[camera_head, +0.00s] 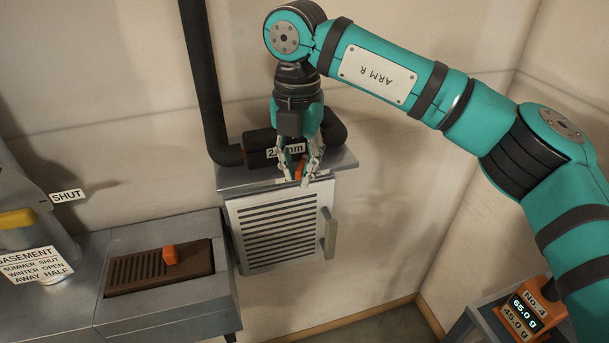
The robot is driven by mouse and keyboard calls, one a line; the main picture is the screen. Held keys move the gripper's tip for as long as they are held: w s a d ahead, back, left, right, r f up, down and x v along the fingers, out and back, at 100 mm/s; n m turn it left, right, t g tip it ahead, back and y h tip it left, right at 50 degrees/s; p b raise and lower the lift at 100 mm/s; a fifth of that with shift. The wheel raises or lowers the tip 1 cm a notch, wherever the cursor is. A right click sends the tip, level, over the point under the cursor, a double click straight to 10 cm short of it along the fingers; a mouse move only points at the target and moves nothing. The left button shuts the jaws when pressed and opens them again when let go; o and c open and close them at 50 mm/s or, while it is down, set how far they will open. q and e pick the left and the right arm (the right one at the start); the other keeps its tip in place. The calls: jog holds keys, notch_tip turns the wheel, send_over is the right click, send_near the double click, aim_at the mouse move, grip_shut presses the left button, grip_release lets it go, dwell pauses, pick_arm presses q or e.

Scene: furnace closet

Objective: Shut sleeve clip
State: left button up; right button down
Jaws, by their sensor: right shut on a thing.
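A black sleeve (258,158) with a white label, partly hidden and ending in "mm", lies around the black pipe above the grey shelf. My right gripper (303,178) points down in front of the sleeve's right part. Its fingers are shut on a small orange piece (299,170), which looks like the sleeve clip. The fingers hide most of this piece, so I cannot tell how the clip sits against the sleeve. My left gripper is not in view.
A louvred grey door (280,232) with a handle (329,232) is below the shelf (228,180). A brown slotted plate (140,271) with an orange knob (170,254) is at left. An orange scale unit (532,312) stands at lower right.

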jog(key=shift+w+a+r+m+b, duration=0.1)
jog(key=shift+w+a+m+b, duration=0.2)
jog(key=shift+m, duration=0.6)
jog(key=shift+w+a+f+m+b, duration=0.1)
jog(key=shift+a+m+b, duration=0.15)
jog(key=shift+m+b, duration=0.5)
jog(key=shift+w+a+r+m+b, duration=0.1)
jog(key=shift+w+a+m+b, duration=0.15)
jog(key=shift+m, duration=0.8)
jog(key=c, duration=1.3)
grip_release()
jog(key=shift+s, duration=0.1)
